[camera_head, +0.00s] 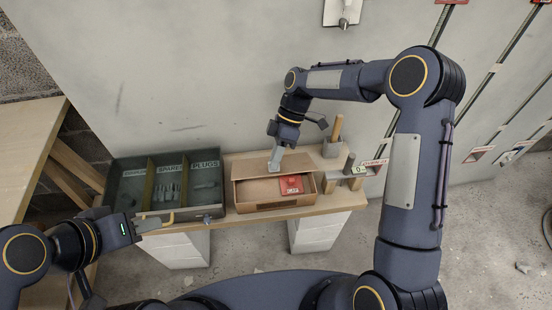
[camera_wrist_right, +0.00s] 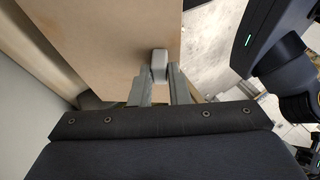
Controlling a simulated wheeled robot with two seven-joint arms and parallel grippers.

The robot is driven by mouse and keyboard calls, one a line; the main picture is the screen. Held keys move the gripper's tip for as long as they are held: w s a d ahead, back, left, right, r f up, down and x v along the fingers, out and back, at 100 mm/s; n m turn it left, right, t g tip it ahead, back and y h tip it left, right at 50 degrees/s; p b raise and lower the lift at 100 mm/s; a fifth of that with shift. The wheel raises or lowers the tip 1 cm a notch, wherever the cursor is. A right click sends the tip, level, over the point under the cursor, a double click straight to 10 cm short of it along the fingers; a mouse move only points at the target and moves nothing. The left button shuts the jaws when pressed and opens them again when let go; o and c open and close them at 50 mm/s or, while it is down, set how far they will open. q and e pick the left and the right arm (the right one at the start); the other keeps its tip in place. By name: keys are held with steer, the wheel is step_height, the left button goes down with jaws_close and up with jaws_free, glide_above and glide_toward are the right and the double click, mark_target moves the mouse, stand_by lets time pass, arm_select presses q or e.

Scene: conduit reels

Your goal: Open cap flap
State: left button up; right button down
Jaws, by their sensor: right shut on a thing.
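A cardboard box (camera_head: 262,207) stands on the wooden bench, its inside partly visible with a red packet (camera_head: 291,185) at the right. A tan flap (camera_head: 250,168) lies along its back side, and fills much of the right wrist view as a flat panel (camera_wrist_right: 110,40). My right gripper (camera_head: 274,166) reaches down to this flap. In the right wrist view its fingers (camera_wrist_right: 158,85) are shut on a pale grey tab (camera_wrist_right: 158,64) at the flap's edge. My left gripper (camera_head: 158,219) is open and empty by the bench's front left.
A grey tray (camera_head: 115,185) with compartments, labels including SPARES and PLUGS, stands left of the box. A holder with a wooden handle (camera_head: 337,128) and a small rack (camera_head: 345,175) stand on the right. White blocks (camera_head: 320,231) support the bench.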

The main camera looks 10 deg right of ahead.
steer(key=shift+w, duration=0.3)
steer(key=c, duration=1.4)
jaws_free()
steer(key=v, duration=0.7)
steer(key=shift+d+r+p, duration=0.2)
steer(key=shift+r+p, duration=0.1)
steer(key=shift+r, duration=0.1)
steer(key=shift+w, duration=0.1)
steer(key=shift+c, duration=0.5)
